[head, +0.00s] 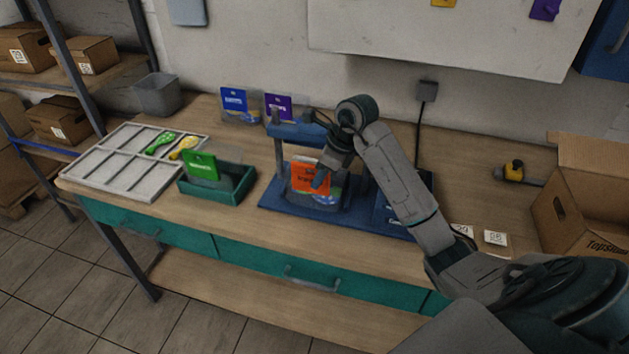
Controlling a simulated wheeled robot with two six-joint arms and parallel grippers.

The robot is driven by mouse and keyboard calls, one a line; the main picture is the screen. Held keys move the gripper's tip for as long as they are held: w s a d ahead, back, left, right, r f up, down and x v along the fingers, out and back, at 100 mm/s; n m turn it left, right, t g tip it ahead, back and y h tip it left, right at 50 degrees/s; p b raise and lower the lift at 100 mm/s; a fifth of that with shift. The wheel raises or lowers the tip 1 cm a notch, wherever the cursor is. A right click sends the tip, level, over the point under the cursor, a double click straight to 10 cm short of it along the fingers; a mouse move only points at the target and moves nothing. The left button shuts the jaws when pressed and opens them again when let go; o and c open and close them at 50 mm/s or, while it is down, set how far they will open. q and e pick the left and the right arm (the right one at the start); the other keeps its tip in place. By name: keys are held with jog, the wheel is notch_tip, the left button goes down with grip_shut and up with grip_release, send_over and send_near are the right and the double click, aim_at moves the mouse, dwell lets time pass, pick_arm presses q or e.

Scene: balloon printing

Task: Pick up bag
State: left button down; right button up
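Several bags with coloured header cards are in the head view. A bag with an orange card (307,176) stands in the blue press-like device (276,194). A bag with a green card (201,164) stands in a green tray (240,193). A bag with a blue card (233,101) and one with a purple card (279,107) stand at the back of the table. My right gripper (322,178) points down in front of the orange-card bag and partly covers it. Whether its fingers touch or grip that bag is unclear. My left gripper is out of view.
A grey divided tray (111,166) holds a green and a yellow balloon-like item. A grey bin (157,95) stands behind it. The front table edge is mostly clear.

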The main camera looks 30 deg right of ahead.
grip_shut()
